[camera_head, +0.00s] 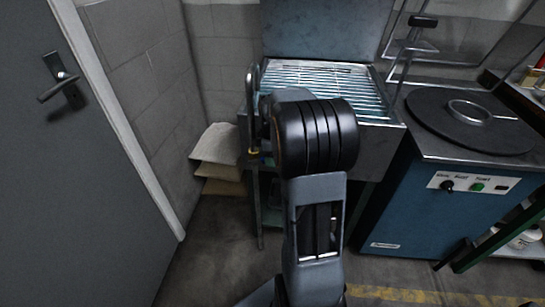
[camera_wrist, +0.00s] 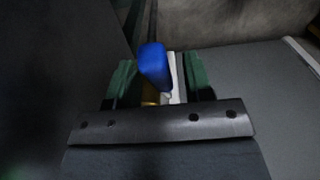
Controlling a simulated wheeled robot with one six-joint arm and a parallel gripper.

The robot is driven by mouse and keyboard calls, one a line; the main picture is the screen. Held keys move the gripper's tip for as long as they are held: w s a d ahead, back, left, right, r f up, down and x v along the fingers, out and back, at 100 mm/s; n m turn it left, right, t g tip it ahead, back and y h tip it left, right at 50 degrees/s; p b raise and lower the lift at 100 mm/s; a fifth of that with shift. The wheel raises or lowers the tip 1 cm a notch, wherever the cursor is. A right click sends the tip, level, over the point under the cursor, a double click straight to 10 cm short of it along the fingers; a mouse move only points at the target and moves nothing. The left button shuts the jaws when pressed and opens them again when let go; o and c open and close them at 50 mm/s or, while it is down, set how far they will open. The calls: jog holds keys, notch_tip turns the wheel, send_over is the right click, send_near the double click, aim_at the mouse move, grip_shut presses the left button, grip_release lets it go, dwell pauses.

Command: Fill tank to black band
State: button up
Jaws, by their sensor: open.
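In the wrist view, my gripper (camera_wrist: 158,78) is open, with one green finger on each side of a blue handle (camera_wrist: 154,66). I cannot tell whether either finger touches the handle. A brass-coloured part (camera_wrist: 150,94) shows below the handle, and a pale upright strip (camera_wrist: 174,80) stands just right of it. In the head view, my arm hides the gripper and the blue handle. A bent grey pipe (camera_head: 251,88) rises at the left of the slatted metal basin, with a small yellow part low on it. No black band or water level can be made out.
The slatted metal basin (camera_head: 325,82) stands behind my arm. A blue machine (camera_head: 440,210) with a round black top (camera_head: 470,118), a knob and a green button is at right. A grey door (camera_head: 70,190) is at left.

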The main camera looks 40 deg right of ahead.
grip_shut()
dwell(0.4)
